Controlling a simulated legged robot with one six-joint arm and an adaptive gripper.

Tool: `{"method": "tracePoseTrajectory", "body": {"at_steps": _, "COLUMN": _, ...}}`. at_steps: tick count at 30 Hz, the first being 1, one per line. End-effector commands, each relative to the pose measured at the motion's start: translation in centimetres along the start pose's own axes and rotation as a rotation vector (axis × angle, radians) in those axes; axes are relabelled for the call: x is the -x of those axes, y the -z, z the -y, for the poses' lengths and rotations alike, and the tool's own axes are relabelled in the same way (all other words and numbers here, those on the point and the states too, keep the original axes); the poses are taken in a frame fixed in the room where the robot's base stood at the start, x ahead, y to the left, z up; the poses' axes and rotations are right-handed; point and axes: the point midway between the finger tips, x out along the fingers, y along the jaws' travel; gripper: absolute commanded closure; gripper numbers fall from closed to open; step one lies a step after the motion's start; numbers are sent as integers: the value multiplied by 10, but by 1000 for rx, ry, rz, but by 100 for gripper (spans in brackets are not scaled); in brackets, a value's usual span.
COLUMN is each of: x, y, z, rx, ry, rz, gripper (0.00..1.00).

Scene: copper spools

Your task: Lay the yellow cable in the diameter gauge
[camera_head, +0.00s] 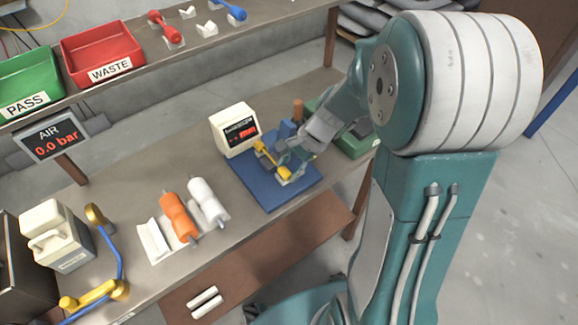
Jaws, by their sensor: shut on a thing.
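The diameter gauge has a cream box (234,131) with a red-lit display and a blue base plate (266,198) on the table. The yellow cable (266,155) is a short dumbbell-shaped piece with thicker ends, slanting over the blue plate just right of the box. My gripper (283,159) reaches in from the right and is shut on the yellow cable. The fingers partly hide it and the blue blocks behind. I cannot tell whether the cable touches the gauge's seat.
Orange (178,217) and white (208,202) rollers lie left of the gauge. A green case (357,141) stands close on the right. A shelf behind holds the red WASTE tray (102,55) and green PASS tray (30,82). Bare table lies behind the gauge.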

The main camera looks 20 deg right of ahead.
Motion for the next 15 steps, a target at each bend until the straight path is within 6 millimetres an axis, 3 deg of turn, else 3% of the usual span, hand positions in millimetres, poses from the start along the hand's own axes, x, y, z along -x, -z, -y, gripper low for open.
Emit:
{"method": "tracePoseTrajectory", "body": {"at_steps": 10, "x": -3, "y": 1, "z": -1, "rx": -1, "ry": 0, "rz": 1, "gripper": 93}}
{"method": "tracePoseTrajectory", "body": {"at_steps": 11, "x": -3, "y": 1, "z": -1, "rx": -1, "ry": 0, "rz": 0, "gripper": 40}}
{"method": "tracePoseTrajectory", "body": {"at_steps": 12, "x": -2, "y": 1, "z": -1, "rx": -1, "ry": 0, "rz": 0, "gripper": 22}}
{"method": "tracePoseTrajectory", "body": {"at_steps": 13, "x": -2, "y": 1, "z": -1, "rx": 0, "ry": 0, "rz": 0, "gripper": 9}}
{"method": "tracePoseTrajectory", "body": {"at_steps": 15, "x": -2, "y": 1, "z": -1, "rx": 0, "ry": 0, "rz": 0, "gripper": 9}}
